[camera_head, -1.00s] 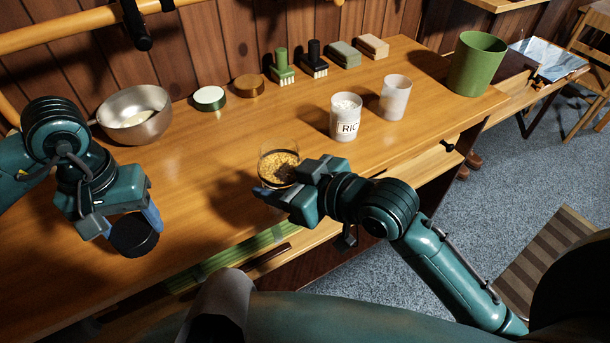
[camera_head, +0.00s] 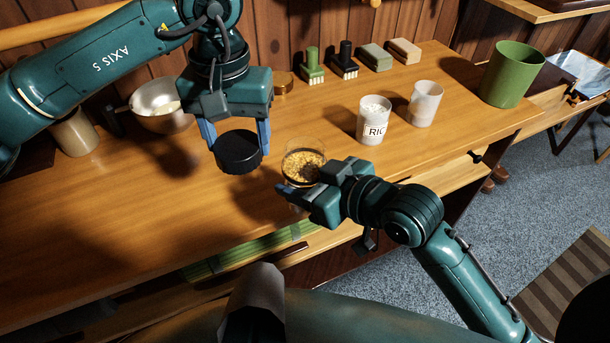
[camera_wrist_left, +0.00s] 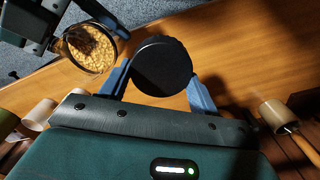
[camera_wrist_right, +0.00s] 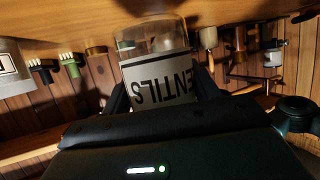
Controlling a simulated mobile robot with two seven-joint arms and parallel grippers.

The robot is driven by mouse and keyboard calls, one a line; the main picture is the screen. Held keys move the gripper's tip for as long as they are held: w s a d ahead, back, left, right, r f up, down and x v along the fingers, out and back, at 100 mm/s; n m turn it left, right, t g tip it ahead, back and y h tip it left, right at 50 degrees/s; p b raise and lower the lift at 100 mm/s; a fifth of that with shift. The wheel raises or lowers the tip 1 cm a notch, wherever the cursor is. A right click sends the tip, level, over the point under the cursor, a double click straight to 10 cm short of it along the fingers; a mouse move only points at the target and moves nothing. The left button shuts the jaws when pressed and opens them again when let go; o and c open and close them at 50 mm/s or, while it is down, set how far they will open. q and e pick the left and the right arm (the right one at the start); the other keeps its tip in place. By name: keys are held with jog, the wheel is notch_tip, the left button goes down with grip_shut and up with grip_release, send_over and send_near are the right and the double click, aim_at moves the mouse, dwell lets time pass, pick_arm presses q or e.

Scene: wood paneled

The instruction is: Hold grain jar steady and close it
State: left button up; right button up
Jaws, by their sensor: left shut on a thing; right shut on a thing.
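The grain jar (camera_head: 304,160) is clear glass, open at the top, with yellow-brown grain inside. It stands near the bench's front edge. In the right wrist view the jar (camera_wrist_right: 158,80) shows a label reading "ENTILS". My right gripper (camera_head: 290,192) is shut on the jar's side; its fingers flank the jar in the right wrist view. My left gripper (camera_head: 238,145) is shut on a round black lid (camera_head: 238,152), held level above the bench, left of the jar and apart from it. The left wrist view shows the lid (camera_wrist_left: 161,66) between the fingers, beside the open jar (camera_wrist_left: 91,48).
A jar labelled "RIC" (camera_head: 374,120) and a whitish cup (camera_head: 425,104) stand right of the grain jar. Brushes (camera_head: 312,66), blocks (camera_head: 404,51) and a metal bowl (camera_head: 160,106) are further back. A green bin (camera_head: 512,74) stands at the right end.

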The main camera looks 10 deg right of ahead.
pick_arm(q)
jog(key=m, duration=0.1)
send_near(305, 177)
jog(key=w+r, duration=0.3)
jog(key=w, duration=0.1)
jog(key=shift+s+d+f, duration=0.1)
jog(key=shift+d+f, duration=0.05)
jog(key=shift+d, duration=0.15)
jog(key=shift+f, duration=2.05)
jog(key=shift+f, duration=0.85)
jog(key=shift+f, duration=0.55)
